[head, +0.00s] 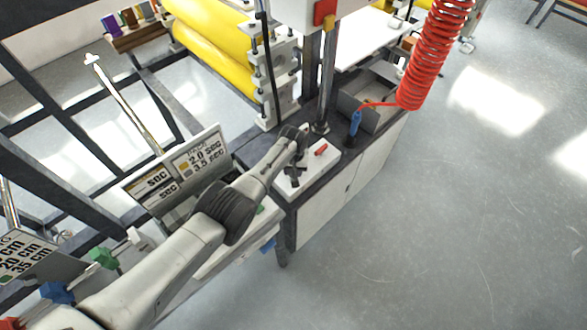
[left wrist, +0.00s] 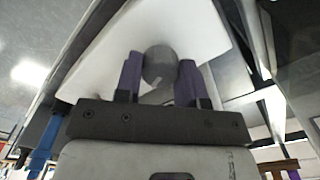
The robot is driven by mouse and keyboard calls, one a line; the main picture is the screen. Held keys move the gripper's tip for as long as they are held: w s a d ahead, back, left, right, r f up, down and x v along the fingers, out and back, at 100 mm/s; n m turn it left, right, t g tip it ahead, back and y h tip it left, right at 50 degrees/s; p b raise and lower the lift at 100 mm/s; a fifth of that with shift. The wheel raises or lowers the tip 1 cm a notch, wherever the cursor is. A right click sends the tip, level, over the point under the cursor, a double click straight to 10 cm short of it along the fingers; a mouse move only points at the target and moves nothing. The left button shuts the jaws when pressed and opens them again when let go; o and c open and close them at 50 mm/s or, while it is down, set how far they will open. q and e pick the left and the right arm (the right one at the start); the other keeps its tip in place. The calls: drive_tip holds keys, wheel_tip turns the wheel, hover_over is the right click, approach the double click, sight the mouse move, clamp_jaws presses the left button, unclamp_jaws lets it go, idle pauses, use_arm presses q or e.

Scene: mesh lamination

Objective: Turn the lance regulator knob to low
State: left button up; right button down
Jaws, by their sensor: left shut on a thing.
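My left arm reaches in from the lower left of the head view. Its gripper (head: 294,174) is down at a white panel (head: 328,165) on the dark bench. In the left wrist view the two purple fingers of this gripper (left wrist: 159,80) stand on either side of a round grey knob (left wrist: 159,62) in front of a white surface, shut on it. The knob's pointer and setting marks cannot be read. In the head view the gripper hides the knob. A blue lance (head: 355,122) with a red coiled hose (head: 428,55) stands at the bench's right side. My right gripper is not in view.
A small red part (head: 321,149) lies on the panel just right of the gripper. Yellow rollers (head: 213,50) and a dark post (head: 325,85) rise behind. Open floor lies to the right.

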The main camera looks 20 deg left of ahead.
use_arm(q)
drive_tip(key=n, duration=0.3)
drive_tip(key=shift+r+n, duration=0.1)
drive_tip(key=shift+n, duration=0.3)
drive_tip(key=n, duration=0.3)
drive_tip(key=shift+n, duration=0.3)
drive_tip(key=n, duration=0.4)
drive_tip(key=shift+n, duration=1.1)
drive_tip(key=o, duration=0.9)
